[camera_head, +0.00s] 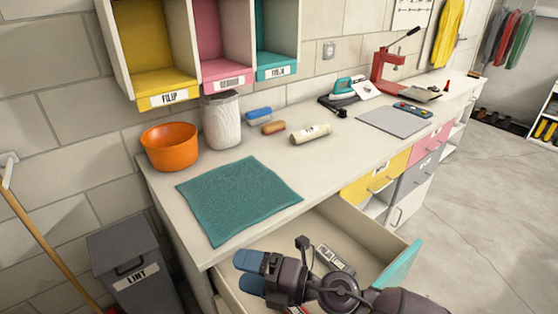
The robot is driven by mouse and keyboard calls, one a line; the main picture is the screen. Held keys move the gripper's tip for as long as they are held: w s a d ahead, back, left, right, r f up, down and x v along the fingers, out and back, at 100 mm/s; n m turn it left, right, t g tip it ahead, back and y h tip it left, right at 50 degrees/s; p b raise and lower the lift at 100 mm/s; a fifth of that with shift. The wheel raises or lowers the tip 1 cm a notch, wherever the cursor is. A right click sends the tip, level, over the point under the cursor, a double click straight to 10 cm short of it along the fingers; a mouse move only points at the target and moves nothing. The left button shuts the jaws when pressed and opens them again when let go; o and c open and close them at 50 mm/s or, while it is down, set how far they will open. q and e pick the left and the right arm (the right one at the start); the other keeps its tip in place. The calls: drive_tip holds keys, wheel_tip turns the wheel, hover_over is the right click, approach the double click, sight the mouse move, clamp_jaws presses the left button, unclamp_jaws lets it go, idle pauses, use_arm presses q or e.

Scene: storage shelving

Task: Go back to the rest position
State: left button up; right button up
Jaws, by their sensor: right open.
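My right gripper (252,268) comes in from the bottom right, with dark links and blue finger pads. It is open and appears empty, over the front part of an open drawer (352,224) with a teal front. A dark grey item with a pale label lies in the drawer beside my gripper. My arm hides part of the drawer's inside. My left gripper is not in the picture.
The worktop (325,166) holds a teal mat (238,199), an orange bucket (170,147), a white bin (221,122), a bottle (310,134) and a red press (388,70). A grey lint bin (138,268) stands at the left. Open floor lies at the right.

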drive_tip(key=w+d+r+m+t+h, duration=0.1)
drive_tip(key=w+d+r+m+t, duration=0.1)
drive_tip(key=d+r+m+t, duration=0.4)
drive_tip(key=w+d+f+m+t+h, duration=0.1)
drive_tip(key=d+f+m+t+h, duration=0.2)
drive_tip(key=d+m+h, duration=0.6)
drive_tip(key=w+d+f+m+t+h, duration=0.1)
drive_tip(key=d+f+m+t+h, duration=0.2)
drive_tip(key=d+m+h, duration=0.55)
drive_tip(key=s+d+f+m+g, duration=0.3)
drive_tip(key=s+f+m+g, duration=0.1)
drive_tip(key=s, duration=0.4)
drive_tip(key=s+d+f+m+g, duration=0.3)
drive_tip(key=s+g, duration=0.2)
drive_tip(key=s, duration=0.2)
drive_tip(key=s+d+f+m+g, duration=0.4)
drive_tip(key=s, duration=0.4)
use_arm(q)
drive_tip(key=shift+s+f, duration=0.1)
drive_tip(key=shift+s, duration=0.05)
use_arm(e)
drive_tip(key=w+f+n+t, duration=0.1)
drive_tip(key=w+f+t, duration=0.6)
drive_tip(key=f, duration=0.3)
drive_tip(key=shift+w+a+t+y, duration=0.2)
drive_tip(key=shift+w+t+y, duration=0.15)
drive_tip(key=shift+w, duration=0.1)
